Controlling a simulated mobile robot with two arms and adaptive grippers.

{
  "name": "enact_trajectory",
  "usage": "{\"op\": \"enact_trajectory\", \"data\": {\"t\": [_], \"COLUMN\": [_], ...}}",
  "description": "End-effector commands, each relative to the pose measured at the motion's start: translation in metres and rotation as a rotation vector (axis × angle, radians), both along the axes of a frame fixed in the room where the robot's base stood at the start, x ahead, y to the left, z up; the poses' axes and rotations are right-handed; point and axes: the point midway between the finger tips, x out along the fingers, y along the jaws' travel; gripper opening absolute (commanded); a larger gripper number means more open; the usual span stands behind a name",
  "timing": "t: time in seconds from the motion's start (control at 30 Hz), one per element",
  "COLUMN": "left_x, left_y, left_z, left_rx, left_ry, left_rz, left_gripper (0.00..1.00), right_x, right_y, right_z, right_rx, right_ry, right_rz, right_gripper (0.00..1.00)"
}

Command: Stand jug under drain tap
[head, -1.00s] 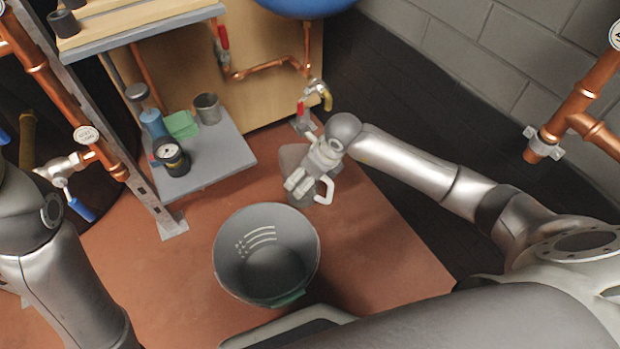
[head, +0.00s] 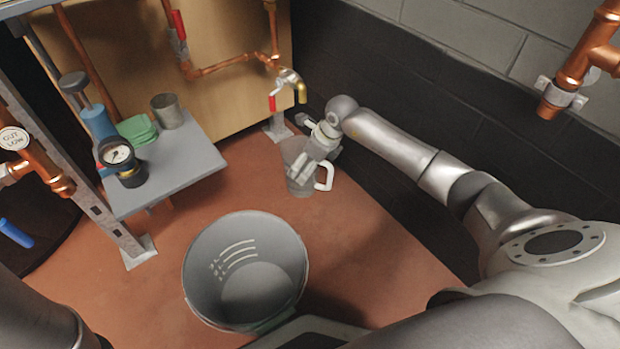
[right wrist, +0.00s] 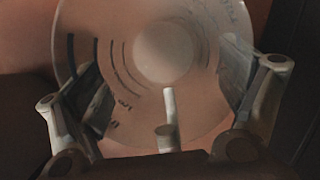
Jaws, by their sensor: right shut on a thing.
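The clear jug (head: 291,152) with a white handle (head: 326,178) is near the back of the red floor, below the drain tap in the head view. I cannot tell whether it touches the floor. My right gripper (head: 304,166) is shut on the jug. In the right wrist view the jug's round body (right wrist: 165,55) with dark scale marks fills the space between the fingers (right wrist: 165,100). The drain tap (head: 290,80) has a red lever and a brass spout. My left gripper is out of view.
A large grey bucket (head: 210,265) stands on the floor in front. A grey shelf (head: 190,165) at left holds a gauge (head: 119,158), green cloth (head: 138,129), metal cup (head: 167,111) and blue bottle (head: 97,122). A dark wall (head: 400,125) is at the right; floor between bucket and jug is clear.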

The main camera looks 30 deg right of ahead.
Motion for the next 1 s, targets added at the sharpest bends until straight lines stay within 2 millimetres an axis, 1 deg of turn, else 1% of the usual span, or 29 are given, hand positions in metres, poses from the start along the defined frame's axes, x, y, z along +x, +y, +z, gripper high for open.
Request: {"op": "enact_trajectory", "data": {"t": [0.03, 0.17, 0.23, 0.3, 0.4, 0.47, 0.73, 0.87, 0.9, 0.93, 1.0], "left_x": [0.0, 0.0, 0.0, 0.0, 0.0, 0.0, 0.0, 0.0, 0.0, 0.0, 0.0], "left_y": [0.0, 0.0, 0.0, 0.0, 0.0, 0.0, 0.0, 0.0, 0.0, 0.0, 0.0], "left_z": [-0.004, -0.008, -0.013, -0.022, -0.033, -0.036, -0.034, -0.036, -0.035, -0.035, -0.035], "left_rx": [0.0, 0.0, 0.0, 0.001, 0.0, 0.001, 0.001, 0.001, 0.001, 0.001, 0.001], "left_ry": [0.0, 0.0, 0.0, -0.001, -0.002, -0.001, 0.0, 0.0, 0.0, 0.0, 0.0], "left_rz": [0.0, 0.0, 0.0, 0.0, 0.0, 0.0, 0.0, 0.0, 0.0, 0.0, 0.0], "left_gripper": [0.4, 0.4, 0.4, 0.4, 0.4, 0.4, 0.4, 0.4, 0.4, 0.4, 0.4], "right_x": [0.002, 0.003, 0.005, 0.007, 0.006, 0.006, 0.006, 0.006, 0.006, 0.006, 0.006], "right_y": [-0.002, -0.004, -0.007, -0.01, -0.009, -0.009, -0.009, -0.009, -0.009, -0.009, -0.009], "right_z": [-0.004, -0.007, -0.013, -0.023, -0.039, -0.044, -0.043, -0.047, -0.046, -0.046, -0.046], "right_rx": [0.001, 0.001, 0.002, 0.002, 0.003, 0.002, 0.001, 0.001, 0.001, 0.001, 0.001], "right_ry": [-0.001, -0.001, 0.0, 0.001, 0.002, 0.0, 0.0, 0.0, 0.0, 0.0, 0.0], "right_rz": [0.0, -0.001, -0.001, -0.001, 0.0, 0.0, 0.0, 0.0, 0.0, 0.0, 0.0], "right_gripper": [0.65, 0.65, 0.65, 0.65, 0.65, 0.65, 0.65, 0.65, 0.96, 1.0, 1.0]}}
